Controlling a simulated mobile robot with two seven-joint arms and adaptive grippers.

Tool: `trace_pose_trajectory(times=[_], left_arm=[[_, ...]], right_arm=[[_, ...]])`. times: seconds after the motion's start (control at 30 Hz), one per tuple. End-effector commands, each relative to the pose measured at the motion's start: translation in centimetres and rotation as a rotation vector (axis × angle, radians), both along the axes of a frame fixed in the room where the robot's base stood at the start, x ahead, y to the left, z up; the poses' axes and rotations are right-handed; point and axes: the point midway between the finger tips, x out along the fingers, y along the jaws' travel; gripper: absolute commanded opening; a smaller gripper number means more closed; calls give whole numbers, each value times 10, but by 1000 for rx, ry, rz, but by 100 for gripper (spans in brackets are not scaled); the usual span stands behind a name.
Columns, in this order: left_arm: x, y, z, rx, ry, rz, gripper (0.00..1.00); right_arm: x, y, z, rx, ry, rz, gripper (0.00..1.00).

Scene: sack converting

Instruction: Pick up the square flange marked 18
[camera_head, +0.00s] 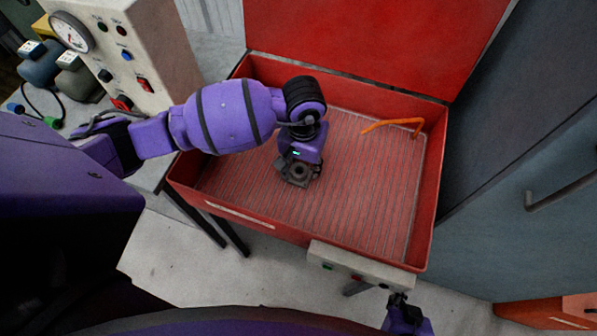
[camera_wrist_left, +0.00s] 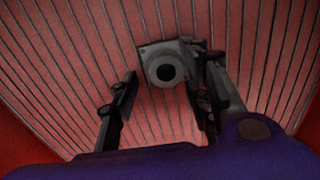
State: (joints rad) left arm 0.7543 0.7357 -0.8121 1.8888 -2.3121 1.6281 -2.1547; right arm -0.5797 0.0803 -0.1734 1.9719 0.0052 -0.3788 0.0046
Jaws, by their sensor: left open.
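The square flange (camera_wrist_left: 150,71) is a small grey plate with a raised round collar and a dark central hole. It lies on the ribbed floor of the red open-lidded box (camera_head: 430,190); no number is readable on it. My left gripper (camera_head: 297,180) points down into the box over the flange, hiding much of it in the head view. In the left wrist view its two dark fingers (camera_wrist_left: 166,92) are open, one on each side, with the flange between and slightly beyond them. My right gripper (camera_head: 398,299) is partly visible at the box's front; its jaws cannot be made out.
An orange bent bar (camera_head: 393,124) is at the box's back right. The raised red lid (camera_head: 370,40) stands behind. A control box with a gauge (camera_head: 71,31) is at the upper left. A blue-grey cabinet (camera_head: 540,160) stands at right. The box floor around the flange is clear.

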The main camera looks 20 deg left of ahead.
Motion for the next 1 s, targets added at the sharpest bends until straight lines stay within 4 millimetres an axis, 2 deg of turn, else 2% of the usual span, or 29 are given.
trace_pose_trajectory(times=[0.1, 0.33, 0.67, 1.0], left_arm=[[-1, 0, -10, 1, 2, 0, 44], [-1, 0, -11, 1, 2, 0, 43], [-1, 0, -11, 0, 2, 0, 0], [0, 0, -6, 0, -1, 0, 0]], right_arm=[[-3, 0, -1, 1, 6, -1, 0], [-9, -1, -6, -1, 20, -2, 0], [-11, -3, -6, -7, 23, 4, 0], [-10, -4, -5, -9, 20, 6, 0]])
